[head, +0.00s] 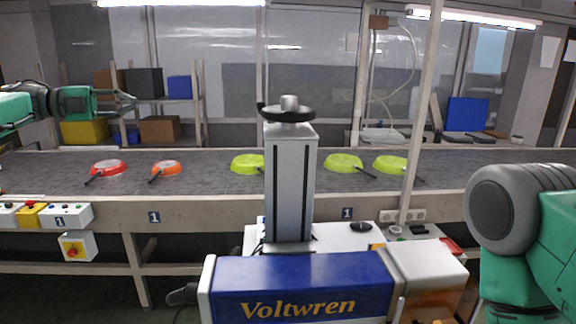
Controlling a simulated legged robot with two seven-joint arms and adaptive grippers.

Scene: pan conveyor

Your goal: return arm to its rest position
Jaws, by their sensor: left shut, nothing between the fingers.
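My left gripper (126,101) is at the upper left, with its arm coming in from the left edge. It is shut and empty, and shows in front of the shelf behind the belt, apart from any pan. My right arm shows as green and grey links at the right edge; its gripper is out of view.
A conveyor belt (210,181) runs across the view. It carries a red pan (108,167), an orange pan (166,168) and several yellow-green pans (343,162). A blue Voltwren machine (300,280) with a grey column (290,190) stands in front. A pole (421,110) rises at the right.

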